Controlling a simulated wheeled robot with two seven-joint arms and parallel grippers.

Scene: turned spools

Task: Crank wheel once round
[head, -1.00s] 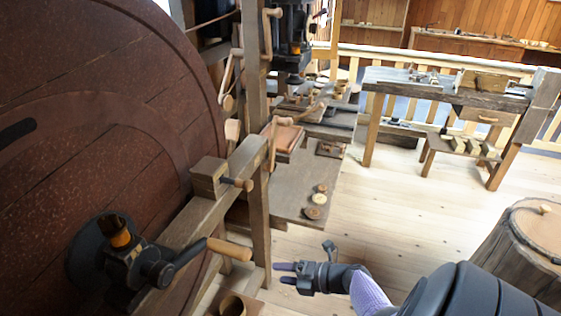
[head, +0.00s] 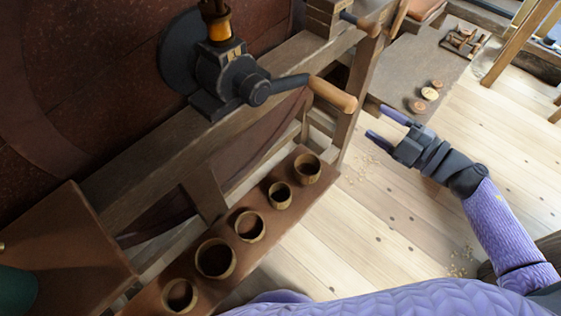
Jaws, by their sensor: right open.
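The big dark-red wooden wheel (head: 95,90) fills the upper left of the head view, and much of it is cut off. A dark metal crank hub (head: 240,80) sits on the wooden frame beam in front of it. A dark arm runs right from the hub to a light wooden crank handle (head: 332,94), which points right and slightly down. My right gripper (head: 382,124) is right of the handle and lower in the picture. Its two fingers are apart, pointing up-left, with nothing between them. It looks apart from the handle. My left gripper is not in view.
A brown plank (head: 205,285) with several round wooden cups stands below the beam. A wooden box or panel (head: 65,245) is at the lower left. A low grey board (head: 415,65) holds small wooden discs. The pale floor (head: 370,230) is clear in the middle.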

